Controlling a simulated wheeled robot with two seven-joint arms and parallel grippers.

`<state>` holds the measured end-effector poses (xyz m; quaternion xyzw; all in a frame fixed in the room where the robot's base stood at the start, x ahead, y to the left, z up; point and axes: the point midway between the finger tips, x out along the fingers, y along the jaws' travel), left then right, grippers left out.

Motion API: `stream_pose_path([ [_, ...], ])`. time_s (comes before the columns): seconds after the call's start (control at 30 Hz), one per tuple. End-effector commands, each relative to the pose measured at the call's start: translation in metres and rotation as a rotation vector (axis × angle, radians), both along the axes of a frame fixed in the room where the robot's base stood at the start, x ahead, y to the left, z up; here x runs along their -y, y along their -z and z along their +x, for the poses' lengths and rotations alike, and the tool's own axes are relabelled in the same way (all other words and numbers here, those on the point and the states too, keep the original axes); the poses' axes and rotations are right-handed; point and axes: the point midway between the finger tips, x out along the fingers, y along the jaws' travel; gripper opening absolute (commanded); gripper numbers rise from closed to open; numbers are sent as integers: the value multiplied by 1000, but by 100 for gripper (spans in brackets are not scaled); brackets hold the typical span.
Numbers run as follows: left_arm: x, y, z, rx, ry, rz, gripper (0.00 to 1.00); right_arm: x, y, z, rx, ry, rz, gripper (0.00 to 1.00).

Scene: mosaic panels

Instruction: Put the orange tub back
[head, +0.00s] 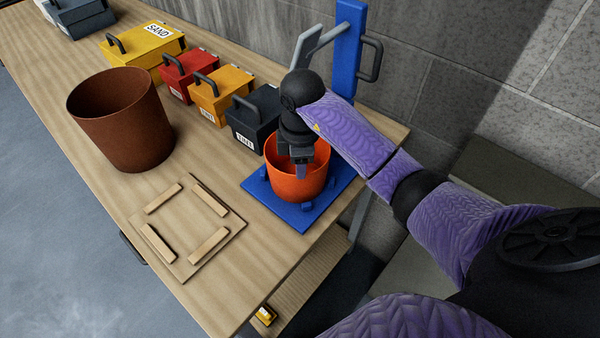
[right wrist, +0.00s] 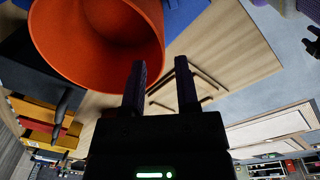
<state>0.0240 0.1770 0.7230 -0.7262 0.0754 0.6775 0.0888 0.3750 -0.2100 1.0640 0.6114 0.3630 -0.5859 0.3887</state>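The orange tub (head: 290,182) stands upright on the blue base plate (head: 318,212) of a stand at the table's right end, among small blue blocks. My right gripper (head: 300,168) points down at the tub's mouth in the head view, its fingertips in front of the tub's inside. In the right wrist view the tub (right wrist: 80,50) fills the upper left. There the fingers of my right gripper (right wrist: 160,65) are apart, one overlapping the rim. I cannot tell whether they straddle the wall. My left gripper is not in view.
A square wooden board (head: 187,228) with several strips lies at front left of the stand. A brown bucket (head: 122,125) stands further left. A black box (head: 253,118), orange box (head: 220,92), red box (head: 188,75) and yellow SAND box (head: 140,50) line the back. The blue post (head: 349,45) rises behind.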

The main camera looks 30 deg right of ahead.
Motion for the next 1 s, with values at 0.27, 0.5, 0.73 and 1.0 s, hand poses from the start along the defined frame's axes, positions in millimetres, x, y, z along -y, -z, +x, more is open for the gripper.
stream_pose_path([
  [0.27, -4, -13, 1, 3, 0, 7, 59, 0, -54, -3, 1, 0, 0, 39],
  [0.5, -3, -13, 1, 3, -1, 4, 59, -1, -56, -3, -1, 0, 0, 39],
  [0.73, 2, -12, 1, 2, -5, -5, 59, -1, -56, -3, 0, -3, 3, 39],
  [1.0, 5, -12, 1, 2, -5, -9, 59, -158, -74, -6, 538, -561, 769, 39],
])
